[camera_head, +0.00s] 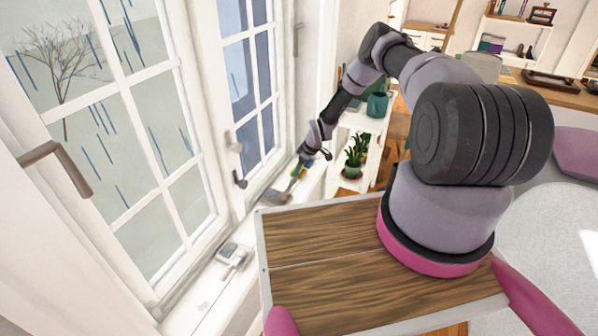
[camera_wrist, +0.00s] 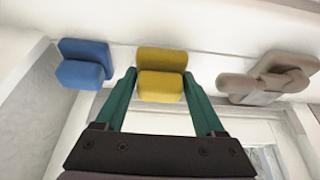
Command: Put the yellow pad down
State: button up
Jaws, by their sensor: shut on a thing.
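The yellow pad (camera_wrist: 161,86) is held between the two green fingers of my gripper (camera_wrist: 160,100) in the wrist view. The fingers press on its left and right sides. In the head view my gripper (camera_head: 298,173) is small and far off, low over the window sill, with a bit of yellow showing at its tip. A blue pad (camera_wrist: 82,74) lies to the left of the yellow one in the wrist view, apart from my fingers. I cannot tell whether the yellow pad touches the surface.
A grey-beige object (camera_wrist: 266,82) is to the right of the yellow pad in the wrist view. Window frames stand close along the left. A grey-white item (camera_head: 233,254) lies on the sill nearer me. A white shelf (camera_head: 366,122) with a potted plant (camera_head: 356,150) stands beyond my gripper.

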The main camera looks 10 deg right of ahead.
jog(key=shift+f, duration=0.45)
jog(key=shift+f, duration=0.15)
jog(key=o, duration=1.6)
jog(key=v, duration=1.2)
jog(key=shift+w+a+r, duration=0.1)
jog(key=shift+r, duration=0.2)
